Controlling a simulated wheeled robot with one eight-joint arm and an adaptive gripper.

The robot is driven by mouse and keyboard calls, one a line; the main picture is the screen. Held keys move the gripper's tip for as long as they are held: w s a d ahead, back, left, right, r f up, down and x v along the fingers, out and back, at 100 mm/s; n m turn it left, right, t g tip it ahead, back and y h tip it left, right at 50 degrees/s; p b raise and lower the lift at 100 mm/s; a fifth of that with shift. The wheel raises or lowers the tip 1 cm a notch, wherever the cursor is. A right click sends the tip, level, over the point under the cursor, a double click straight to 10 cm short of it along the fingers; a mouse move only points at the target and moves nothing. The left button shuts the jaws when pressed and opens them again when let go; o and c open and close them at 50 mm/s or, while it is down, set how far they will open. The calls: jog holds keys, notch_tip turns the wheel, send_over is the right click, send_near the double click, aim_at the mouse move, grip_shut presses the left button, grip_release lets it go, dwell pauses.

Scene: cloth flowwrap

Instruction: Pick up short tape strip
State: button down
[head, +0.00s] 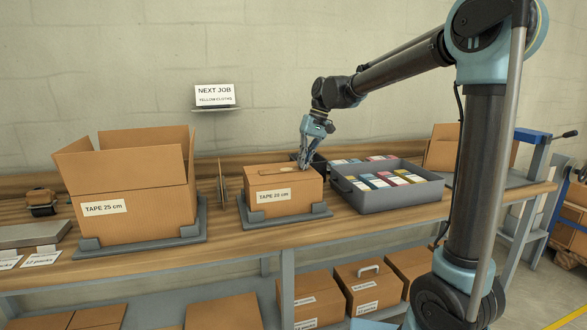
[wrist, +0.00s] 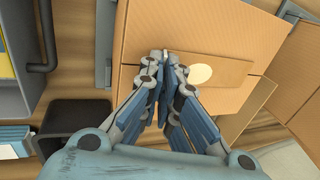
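A closed cardboard box (head: 288,206) labelled "TAPE 20 cm" stands on the bench. A brown strip (head: 270,174) with a pale oval lies on its top, and it also shows in the wrist view (wrist: 226,88). I take this for the short tape strip. My gripper (head: 304,166) points down at the right end of the strip, at the box top. In the wrist view my gripper (wrist: 165,62) has its fingertips drawn together, with a small pale bit at the tips. Whether the strip's end is between them is hidden.
An open box (head: 133,194) labelled "TAPE 25 cm" stands left on a grey holder. A grey tray (head: 398,200) of coloured packs stands close on the right. A thin upright cardboard piece (head: 222,186) is between the boxes. A black container (wrist: 77,119) sits beside the box.

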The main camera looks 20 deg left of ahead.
notch_tip(320, 180, up, 10)
dwell(0.6)
notch_tip(320, 180, up, 7)
dwell(1.1)
